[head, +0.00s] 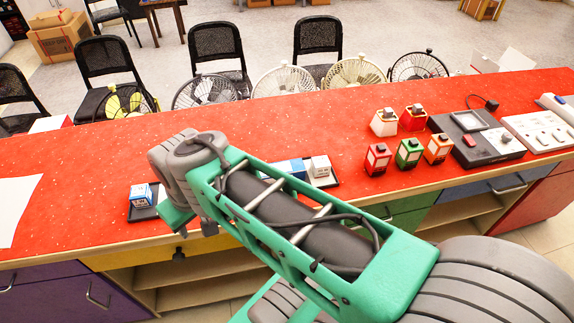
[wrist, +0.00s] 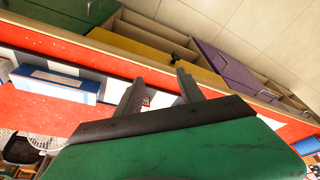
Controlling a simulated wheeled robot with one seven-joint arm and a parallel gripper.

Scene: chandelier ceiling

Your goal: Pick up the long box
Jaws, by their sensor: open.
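A long blue-and-white box (wrist: 58,84) lies on the counter, left of my gripper in the wrist view. In the head view a blue box (head: 292,167), which looks like the same one, is partly hidden behind my arm. My gripper (wrist: 160,78) is open, its two fingers apart with no box held between them. In the head view my gripper (head: 193,240) hangs near the counter's front edge, between a small blue-and-white box (head: 140,194) on the left and the long box on the right.
Several small coloured boxes (head: 408,152) and a black device (head: 478,137) stand to the right. A white sheet (head: 15,205) lies left. Fans and chairs stand behind.

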